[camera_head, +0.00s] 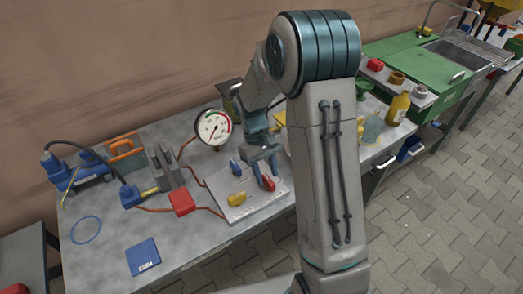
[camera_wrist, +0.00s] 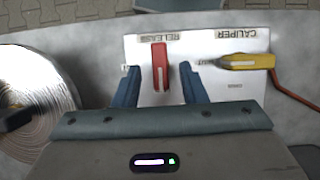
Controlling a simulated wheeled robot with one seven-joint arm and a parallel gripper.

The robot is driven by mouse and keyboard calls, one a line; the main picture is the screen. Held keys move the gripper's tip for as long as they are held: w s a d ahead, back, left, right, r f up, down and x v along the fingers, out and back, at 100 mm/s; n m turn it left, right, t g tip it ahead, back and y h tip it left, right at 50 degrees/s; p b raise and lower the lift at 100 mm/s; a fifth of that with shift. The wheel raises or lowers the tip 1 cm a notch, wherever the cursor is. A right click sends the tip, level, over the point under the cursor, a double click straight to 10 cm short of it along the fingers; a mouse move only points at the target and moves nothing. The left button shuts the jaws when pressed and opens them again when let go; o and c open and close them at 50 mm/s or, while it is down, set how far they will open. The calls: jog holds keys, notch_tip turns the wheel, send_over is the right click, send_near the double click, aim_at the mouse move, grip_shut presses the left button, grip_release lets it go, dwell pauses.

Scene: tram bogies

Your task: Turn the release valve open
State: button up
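The release valve is a red lever (camera_wrist: 160,68) on a white panel (camera_wrist: 135,50) under an upside-down RELEASE label in the wrist view. Its handle lies along the direction my fingers point. It also shows in the head view (camera_head: 268,183). My gripper (camera_wrist: 160,85) is open, with one blue finger on each side of the red lever and visible gaps between. In the head view my gripper (camera_head: 263,165) is low over the panel, by the red lever. A yellow lever (camera_wrist: 248,62) lies crosswise beside the CALIPER label. A blue lever (camera_head: 235,167) is also on the panel.
A round gauge (camera_head: 213,127) stands behind the panel. A red box (camera_head: 181,202) with copper-coloured tubing sits to its left. Blue clamp-like tools (camera_head: 75,172) and a blue booklet (camera_head: 143,256) lie further left. A shiny round object (camera_wrist: 30,95) is left in the wrist view.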

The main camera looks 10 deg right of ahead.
jog(key=v, duration=1.2)
jog(key=shift+a+r, duration=0.1)
jog(key=s+d+r+m+t, duration=0.1)
jog(key=s+r+m+t, duration=0.1)
jog(key=s, duration=0.7)
jog(key=s+d+r+m+t+y, duration=0.1)
jog(key=s+t, duration=0.4)
jog(key=s, duration=0.5)
notch_tip(320, 180, up, 3)
jog(key=shift+f+m+p, duration=0.1)
jog(key=shift+m+p, duration=0.25)
jog(key=shift+m, duration=0.15)
jog(key=shift+s, duration=0.1)
dwell(1.7)
